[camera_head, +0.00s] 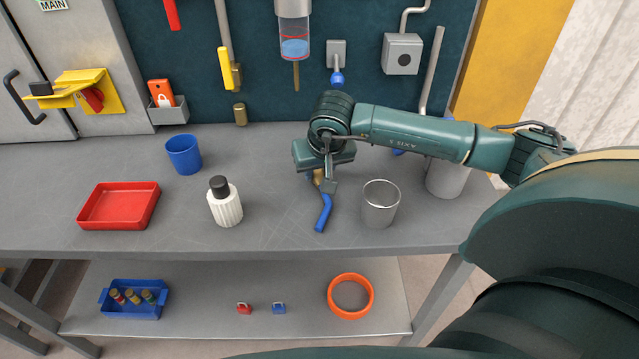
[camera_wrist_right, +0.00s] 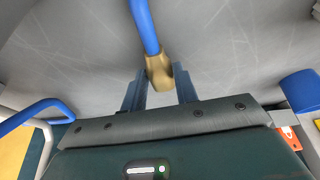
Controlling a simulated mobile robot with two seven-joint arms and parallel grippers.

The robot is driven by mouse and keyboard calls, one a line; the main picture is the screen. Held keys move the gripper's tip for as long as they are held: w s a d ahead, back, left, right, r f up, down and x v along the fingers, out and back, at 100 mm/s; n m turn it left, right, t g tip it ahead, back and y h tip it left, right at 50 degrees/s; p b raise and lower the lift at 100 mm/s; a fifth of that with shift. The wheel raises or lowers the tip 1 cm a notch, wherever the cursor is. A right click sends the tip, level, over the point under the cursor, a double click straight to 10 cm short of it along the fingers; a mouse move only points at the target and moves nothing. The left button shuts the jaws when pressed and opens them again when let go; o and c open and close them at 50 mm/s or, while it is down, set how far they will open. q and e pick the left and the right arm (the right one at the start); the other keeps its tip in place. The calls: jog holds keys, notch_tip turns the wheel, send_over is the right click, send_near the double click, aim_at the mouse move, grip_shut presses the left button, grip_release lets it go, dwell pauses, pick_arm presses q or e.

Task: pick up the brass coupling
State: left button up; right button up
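A brass coupling (camera_wrist_right: 159,72) at the end of a blue hose (camera_wrist_right: 144,25) lies on the grey worktop in the right wrist view. In the head view the blue hose (camera_head: 324,212) shows below my right gripper (camera_head: 323,181), and the brass is mostly hidden by the gripper. My right gripper (camera_wrist_right: 159,88) points down at the worktop, with its two fingers apart on either side of the brass. A gap shows at the left finger; the right finger is very close, and contact is unclear. My left gripper is not in view.
A grey metal cup (camera_head: 380,204) stands close right of the gripper. A white bottle with a black cap (camera_head: 225,202), blue cup (camera_head: 184,154) and red tray (camera_head: 118,206) stand left. A short brass cylinder (camera_head: 240,114) stands at the back. The worktop between bottle and gripper is clear.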

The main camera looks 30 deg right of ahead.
jog(key=c, duration=0.4)
